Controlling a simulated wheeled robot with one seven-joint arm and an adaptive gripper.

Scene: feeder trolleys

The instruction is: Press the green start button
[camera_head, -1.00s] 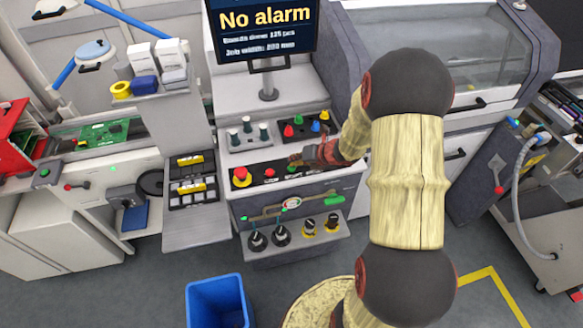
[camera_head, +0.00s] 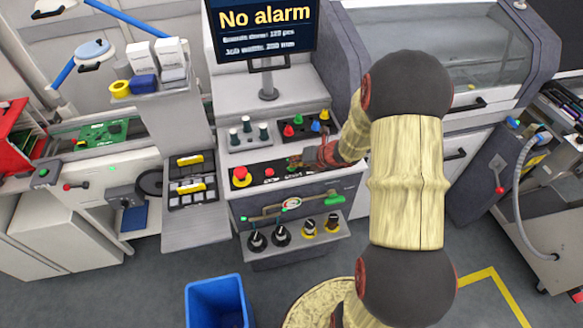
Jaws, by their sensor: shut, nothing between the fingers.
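The black control strip (camera_head: 256,182) runs along the front of the middle machine. It carries a red mushroom button on a yellow base (camera_head: 241,175) and a smaller red button (camera_head: 269,172) to its right. A little green (camera_head: 292,168) shows at the tip of my gripper, where the green start button appears to be mostly covered. My gripper (camera_head: 296,163) is shut and empty, reaching in from the right with its fingertips over this part of the strip. I cannot tell whether it touches the button.
A tray of coloured pegs (camera_head: 303,125) and a tray of nozzles (camera_head: 249,132) lie just behind the strip. A screen (camera_head: 262,30) reads "No alarm". A lower shelf (camera_head: 292,235) holds several dark knobs. A blue bin (camera_head: 217,304) stands on the floor.

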